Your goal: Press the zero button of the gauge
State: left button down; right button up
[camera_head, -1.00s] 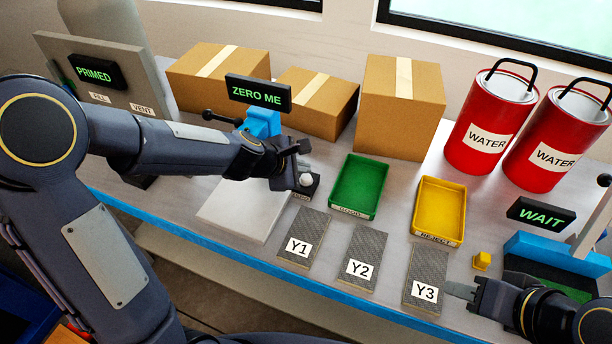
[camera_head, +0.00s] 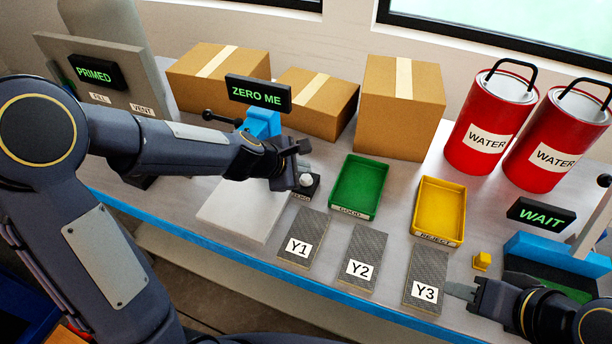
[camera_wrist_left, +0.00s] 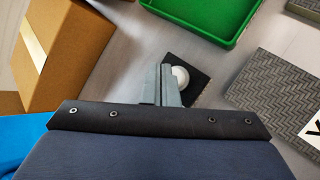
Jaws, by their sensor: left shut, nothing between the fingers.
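The gauge's blue body (camera_head: 262,122) is partly hidden behind my left arm, with a black display (camera_head: 258,92) reading ZERO ME above it. The zero button (camera_head: 306,180) is a white dome on a small black base. It also shows in the left wrist view (camera_wrist_left: 181,76). My left gripper (camera_head: 298,165) is shut and empty, its fingertips (camera_wrist_left: 167,75) just beside the button in the wrist view, overlapping its left edge. Whether they touch it I cannot tell. My right gripper (camera_head: 462,291) is at the lower right near panel Y3, its jaws unclear.
A green tray (camera_head: 334,205) and a yellow tray (camera_head: 418,236) stand right of the button. Panels Y1 (camera_head: 309,224), Y2 (camera_head: 367,245) and Y3 (camera_head: 430,264) lie along the front. Cardboard boxes (camera_head: 400,115) and red water cans (camera_head: 480,125) stand behind.

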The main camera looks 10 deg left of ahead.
aim_at(302, 179)
dwell(0.4)
pick_arm(q)
jog(key=shift+f+b, duration=0.45)
jog(key=shift+f+b, duration=0.55)
jog(key=shift+f, duration=0.05)
dwell(0.5)
jog(key=shift+r, duration=0.1)
jog(key=shift+r+p, duration=0.95)
jog(key=shift+p, duration=0.05)
notch_tip(302, 179, up, 5)
jog(key=p, duration=0.5)
